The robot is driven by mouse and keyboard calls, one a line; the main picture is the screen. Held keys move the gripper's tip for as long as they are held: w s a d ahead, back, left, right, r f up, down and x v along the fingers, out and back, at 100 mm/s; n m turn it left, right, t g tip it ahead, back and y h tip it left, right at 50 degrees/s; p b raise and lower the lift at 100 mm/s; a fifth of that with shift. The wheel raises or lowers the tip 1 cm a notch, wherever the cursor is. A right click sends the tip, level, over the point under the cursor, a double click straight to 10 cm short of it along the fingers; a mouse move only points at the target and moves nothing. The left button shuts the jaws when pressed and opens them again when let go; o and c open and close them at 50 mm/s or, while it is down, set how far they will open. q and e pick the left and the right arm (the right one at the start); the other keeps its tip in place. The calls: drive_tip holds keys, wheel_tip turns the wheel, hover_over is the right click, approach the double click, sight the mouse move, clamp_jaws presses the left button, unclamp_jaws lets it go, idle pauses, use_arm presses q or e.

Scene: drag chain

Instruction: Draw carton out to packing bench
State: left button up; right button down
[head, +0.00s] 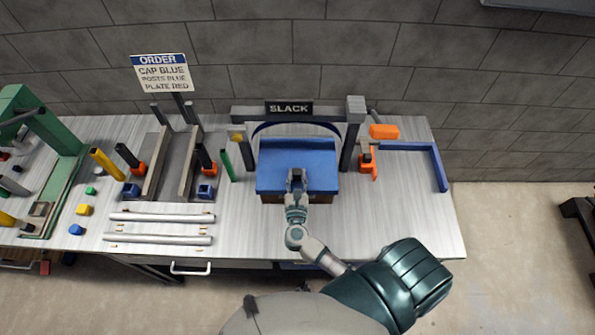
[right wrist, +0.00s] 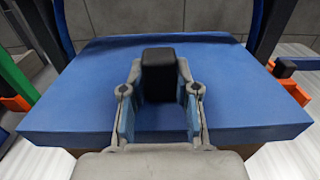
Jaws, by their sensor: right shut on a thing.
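A wide box with a blue top (head: 275,181) stands on the bench (head: 400,225) in the lower part of the SLACK frame; a strip of brown shows under its front edge. In the right wrist view its blue top (right wrist: 75,100) fills most of the picture. A black upright block (right wrist: 158,72) stands on that top. My right gripper (head: 296,184) is over the front half of the blue top. In the right wrist view the right gripper (right wrist: 158,85) has a finger on each side of the black block and is shut on it. My left gripper is not in view.
The SLACK frame (head: 350,145) has grey posts beside the box. An orange bracket (head: 368,165) and a blue L-shaped bar (head: 436,165) lie to the right. A green post (head: 225,165) and two white rods (head: 160,217) are on the left. The bench's front right is clear.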

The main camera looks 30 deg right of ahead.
drive_tip(key=shift+a+v, duration=0.3)
drive_tip(key=shift+v, duration=1.3)
drive_tip(key=shift+b+v, duration=0.3)
drive_tip(key=shift+v, duration=0.8)
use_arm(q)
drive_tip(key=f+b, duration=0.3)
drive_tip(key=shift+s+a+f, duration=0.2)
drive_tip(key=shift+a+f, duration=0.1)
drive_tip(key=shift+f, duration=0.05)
use_arm(e)
drive_tip(key=v, duration=1.2)
drive_tip(key=shift+s, duration=0.25)
drive_tip(key=shift+a, duration=0.15)
